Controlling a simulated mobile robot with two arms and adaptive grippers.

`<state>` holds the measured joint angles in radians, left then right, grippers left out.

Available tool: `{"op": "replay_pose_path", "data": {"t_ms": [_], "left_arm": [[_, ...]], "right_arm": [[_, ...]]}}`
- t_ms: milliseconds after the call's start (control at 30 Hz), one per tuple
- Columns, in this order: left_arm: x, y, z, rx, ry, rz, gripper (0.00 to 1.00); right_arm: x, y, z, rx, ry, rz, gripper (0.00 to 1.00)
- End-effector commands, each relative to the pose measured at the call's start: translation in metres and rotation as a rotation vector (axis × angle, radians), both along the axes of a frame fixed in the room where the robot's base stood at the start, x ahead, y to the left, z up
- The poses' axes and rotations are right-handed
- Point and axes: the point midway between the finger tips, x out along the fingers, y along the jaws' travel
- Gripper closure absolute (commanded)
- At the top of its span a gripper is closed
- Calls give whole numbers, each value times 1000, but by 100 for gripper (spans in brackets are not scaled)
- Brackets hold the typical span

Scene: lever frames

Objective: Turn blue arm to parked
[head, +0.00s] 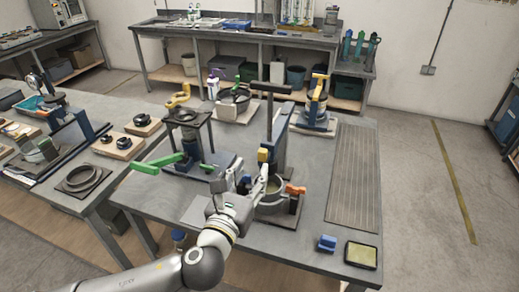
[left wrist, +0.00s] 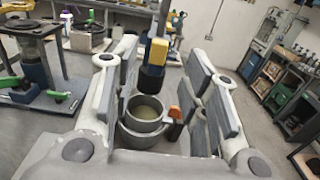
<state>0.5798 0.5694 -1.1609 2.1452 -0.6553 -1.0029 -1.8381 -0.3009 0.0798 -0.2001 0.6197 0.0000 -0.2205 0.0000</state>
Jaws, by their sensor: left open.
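The frame in front of me has a tall blue upright part (head: 281,143), which I take for the blue arm or its post. A dark bar with a crosspiece stands beside it. A yellow block (head: 263,155) is low on this assembly; in the left wrist view the yellow block (left wrist: 158,50) sits above a dark blue piece (left wrist: 152,80). Below is a round grey cup (left wrist: 145,112) with an orange tab (head: 295,189) beside it. My left gripper (head: 249,184) is open at this frame, its fingers apart on either side of the blue piece and cup in the wrist view. Contact cannot be told.
A frame with a green handle (head: 158,163) stands left on the same table. Frames with yellow handles (head: 178,96) stand behind. A ribbed grey mat (head: 354,180) lies to the right. A blue block (head: 327,243) and a yellow-topped tray (head: 361,254) are at the front right.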

Motion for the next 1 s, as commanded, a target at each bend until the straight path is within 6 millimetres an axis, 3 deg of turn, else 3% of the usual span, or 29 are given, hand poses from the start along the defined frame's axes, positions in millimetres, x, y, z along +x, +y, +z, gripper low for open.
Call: {"op": "replay_pose_path", "data": {"t_ms": [300, 500, 967, 1000], "left_arm": [[54, -18, 2, -3, 2, 2, 59], [77, -25, 1, -4, 3, 0, 59], [87, -29, 0, -5, 4, 0, 59], [87, -29, 0, -5, 4, 0, 63]], "right_arm": [[-1, -2, 15, -2, 1, 1, 60], [0, -2, 20, -2, 1, 1, 60], [0, -2, 21, -2, 0, 0, 60], [0, -1, 21, -2, 0, 0, 60]]}}
